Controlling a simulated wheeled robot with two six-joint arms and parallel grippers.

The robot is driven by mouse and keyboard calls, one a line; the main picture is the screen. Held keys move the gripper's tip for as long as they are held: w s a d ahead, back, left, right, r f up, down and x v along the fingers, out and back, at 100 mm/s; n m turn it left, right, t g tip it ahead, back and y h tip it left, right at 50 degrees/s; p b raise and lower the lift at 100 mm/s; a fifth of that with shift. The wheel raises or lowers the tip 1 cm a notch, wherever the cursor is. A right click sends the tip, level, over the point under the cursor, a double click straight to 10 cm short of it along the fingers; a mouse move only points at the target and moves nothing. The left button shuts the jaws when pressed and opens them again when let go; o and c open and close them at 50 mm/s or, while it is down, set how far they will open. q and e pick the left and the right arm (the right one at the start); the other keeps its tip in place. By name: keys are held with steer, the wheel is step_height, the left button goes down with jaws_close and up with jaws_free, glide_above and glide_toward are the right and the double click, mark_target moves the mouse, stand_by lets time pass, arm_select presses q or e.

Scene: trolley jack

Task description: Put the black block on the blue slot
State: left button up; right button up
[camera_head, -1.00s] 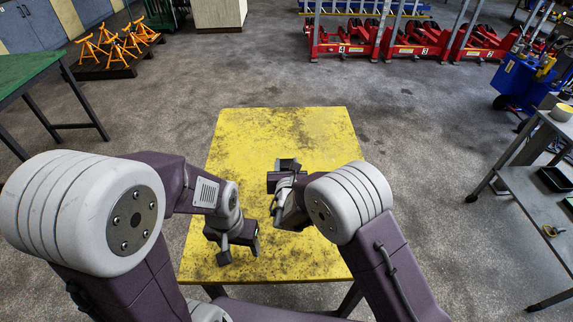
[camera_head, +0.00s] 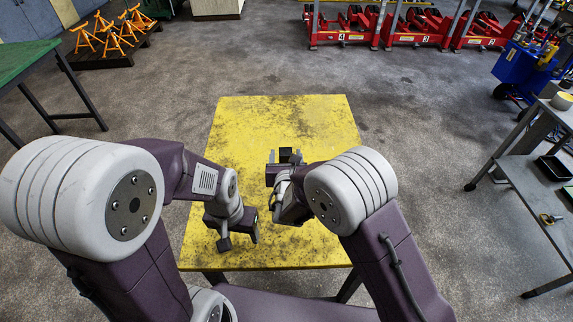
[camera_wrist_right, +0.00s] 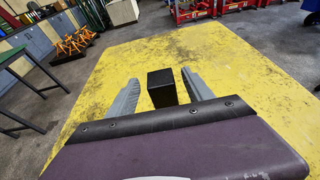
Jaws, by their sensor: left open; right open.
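The black block (camera_wrist_right: 162,88) stands upright on the yellow table top in the right wrist view. It also shows at the tip of my right gripper in the head view (camera_head: 286,155). My right gripper (camera_wrist_right: 160,92) is open, with one grey finger on each side of the block. Gaps show between the block and both fingers, so it is not clamped. My left gripper (camera_head: 239,240) is open and empty, low over the near left part of the table. No blue slot can be made out in either view.
The worn yellow table (camera_head: 235,125) is otherwise bare. A green-topped table (camera_head: 25,62) stands at the left, a grey bench (camera_head: 535,190) at the right. Red trolley jacks (camera_head: 350,25) and orange stands (camera_head: 110,38) are on the floor farther back.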

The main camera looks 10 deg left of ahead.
arm_select(q)
steer(key=shift+f, duration=0.15)
arm_select(e)
steer(key=v, duration=0.9)
steer(key=shift+s+r, duration=0.15)
steer(key=shift+s, duration=0.15)
steer(key=shift+d, duration=0.1)
